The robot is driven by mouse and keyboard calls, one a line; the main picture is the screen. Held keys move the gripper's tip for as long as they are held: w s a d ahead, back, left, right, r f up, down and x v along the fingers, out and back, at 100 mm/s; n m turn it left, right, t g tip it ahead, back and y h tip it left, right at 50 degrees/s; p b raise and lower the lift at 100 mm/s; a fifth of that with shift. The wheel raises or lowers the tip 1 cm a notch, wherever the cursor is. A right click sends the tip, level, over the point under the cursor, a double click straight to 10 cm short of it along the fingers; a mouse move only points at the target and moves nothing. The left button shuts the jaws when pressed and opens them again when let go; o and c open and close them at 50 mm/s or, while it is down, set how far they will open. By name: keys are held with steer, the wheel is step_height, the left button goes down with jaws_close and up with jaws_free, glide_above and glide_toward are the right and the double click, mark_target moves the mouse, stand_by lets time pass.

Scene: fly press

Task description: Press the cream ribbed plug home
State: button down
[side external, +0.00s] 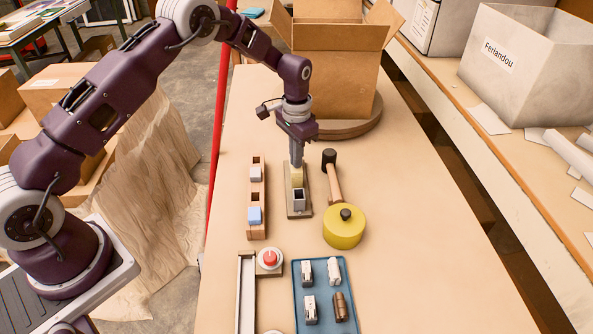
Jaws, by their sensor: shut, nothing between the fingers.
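The cream plug (297,178) stands in the narrow fixture board (291,212), right under my gripper. Its ribs are too small to make out. My gripper (297,164) is shut, points straight down and holds nothing. Its tips are at the top of the plug; I cannot tell whether they touch it. How deep the plug sits is hidden by the angle and by the grey square socket (299,199) in front of it.
A mallet (332,178) and a yellow round block (344,228) with a black knob lie close on the right. A red button (269,258) and a blue tray (325,293) are nearer. A cardboard box (335,70) stands behind.

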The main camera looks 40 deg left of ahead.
step_height(320, 180, up, 7)
steer(key=shift+r, duration=0.2)
stand_by(0.5)
steer(key=s+d+r+n+t, duration=0.1)
steer(key=s+r, duration=0.7)
steer(key=r, duration=0.2)
steer(key=s+r+t, duration=0.2)
steer(key=s+r, duration=0.5)
steer(key=r, duration=0.4)
steer(key=s+n+t, duration=0.2)
steer(key=s, duration=1.9)
steer(key=shift+d+f+t, duration=0.25)
steer(key=shift+d+t, duration=0.05)
steer(key=shift+d, duration=0.1)
steer(key=shift+w, duration=0.1)
